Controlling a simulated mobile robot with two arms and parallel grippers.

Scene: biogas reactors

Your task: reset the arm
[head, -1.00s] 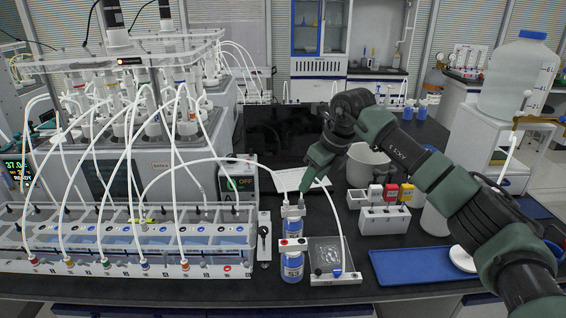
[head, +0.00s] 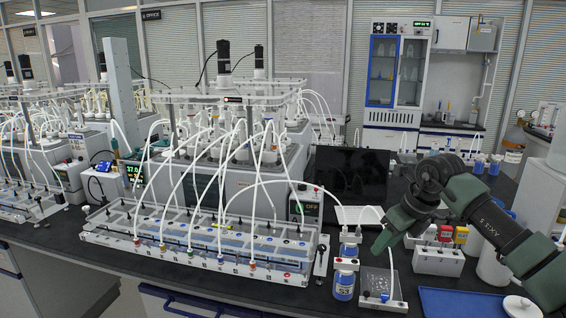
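My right arm comes in from the right, and its dark green gripper (head: 380,246) points down and to the left. Its tip shows just right of the blue-labelled bottles (head: 345,280) and above the small clear-topped plate (head: 378,283). I see nothing held in it. The fingers are seen side-on, so I cannot tell whether they are open or shut, nor the tip's exact height over the bench. My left gripper is not in view.
The reactor rack (head: 200,245) with many white tubes fills the bench's left and middle. A dark monitor (head: 348,175) stands behind the gripper. A white holder with coloured caps (head: 437,260) and a blue tray (head: 462,303) lie to the right.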

